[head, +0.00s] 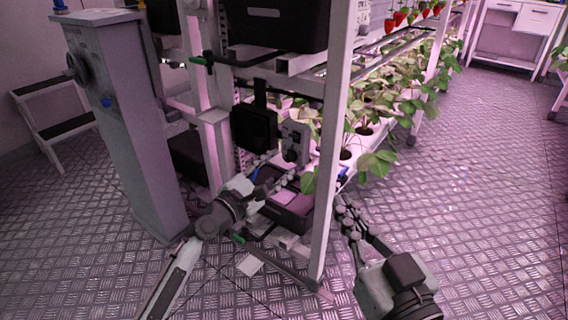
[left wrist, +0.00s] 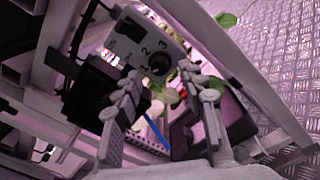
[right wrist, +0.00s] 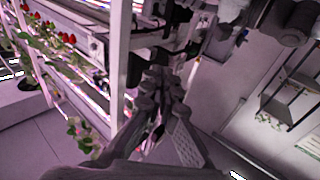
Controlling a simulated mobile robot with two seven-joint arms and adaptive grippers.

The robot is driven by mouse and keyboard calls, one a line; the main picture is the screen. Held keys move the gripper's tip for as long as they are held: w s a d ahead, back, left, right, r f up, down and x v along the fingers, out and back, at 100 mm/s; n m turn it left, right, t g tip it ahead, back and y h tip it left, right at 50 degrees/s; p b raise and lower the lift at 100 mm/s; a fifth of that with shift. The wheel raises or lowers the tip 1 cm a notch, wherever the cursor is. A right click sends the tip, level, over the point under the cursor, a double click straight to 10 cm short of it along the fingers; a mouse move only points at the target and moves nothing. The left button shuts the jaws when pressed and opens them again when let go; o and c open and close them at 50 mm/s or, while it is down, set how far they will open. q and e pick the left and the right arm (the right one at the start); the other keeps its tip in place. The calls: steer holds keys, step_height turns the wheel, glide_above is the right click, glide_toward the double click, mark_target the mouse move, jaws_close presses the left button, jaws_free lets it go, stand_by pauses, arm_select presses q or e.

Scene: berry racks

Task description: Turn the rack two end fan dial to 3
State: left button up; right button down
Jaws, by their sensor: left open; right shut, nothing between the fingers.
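The fan dial box (head: 296,140) is a grey box on the end of the rack, with a dark round knob (head: 291,155) low on its front. In the left wrist view the box (left wrist: 128,45) shows printed numbers, 2 and 3 readable, above the dark knob (left wrist: 160,64). I cannot tell the knob's setting. My left gripper (head: 270,176) is open and empty, its fingers spread just below the box and pointing towards the knob, apparently apart from it. My right gripper (head: 342,203) is shut and empty, right of the rack's front post.
The white rack post (head: 333,140) stands between my two grippers. A black box (head: 254,128) is left of the dial box, and a dark crate (head: 290,212) sits below. A grey cabinet (head: 130,130) stands left. Plants fill the rack behind. Floor at right is clear.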

mark_target(289, 157)
arm_select(q)
steer(key=shift+x, duration=1.25)
arm_select(e)
steer(key=shift+s+a+r+t+y, duration=0.15)
steer(key=shift+r+t+y, duration=0.1)
steer(key=shift+r, duration=0.2)
steer(key=shift+a+r+t+y, duration=0.15)
steer(key=shift+r+t, duration=0.1)
steer(key=shift+r, duration=0.2)
arm_select(q)
jaws_close()
